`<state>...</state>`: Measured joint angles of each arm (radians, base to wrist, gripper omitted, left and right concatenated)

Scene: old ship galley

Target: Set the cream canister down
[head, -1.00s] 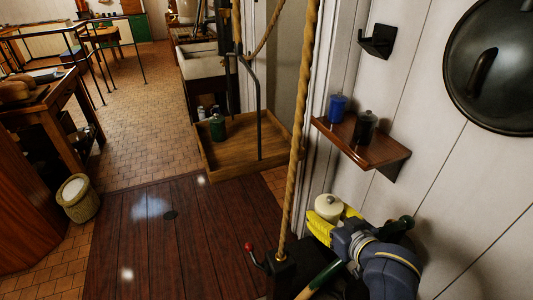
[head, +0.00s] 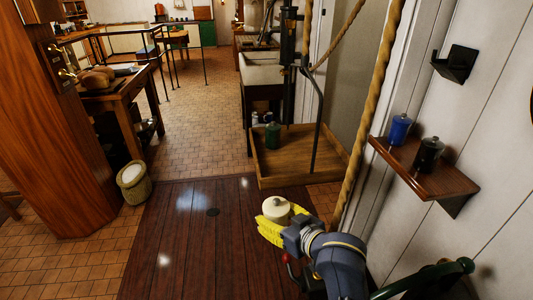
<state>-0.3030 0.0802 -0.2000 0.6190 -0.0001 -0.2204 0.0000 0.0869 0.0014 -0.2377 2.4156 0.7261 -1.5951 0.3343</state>
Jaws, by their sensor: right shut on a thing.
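The cream canister (head: 276,209) is round and pale with a small knob on its lid. My right gripper (head: 272,222), with yellow fingers, is shut on it and holds it over the dark plank floor panel (head: 180,240), in front of the wooden tray (head: 285,180). The fingers hide its lower part. A blue canister (head: 399,129) and a black canister (head: 429,154) stand on the small wall shelf (head: 450,184) at the right. A green canister (head: 272,136) stands in the tray. My left gripper is not in view.
A thick rope (head: 378,100) hangs between the gripper and the shelf. A dark post (head: 318,120) rises from the tray. A basket (head: 134,183) stands on the tiles at the left, near a wooden table (head: 117,100). An empty black bracket (head: 456,65) is on the wall.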

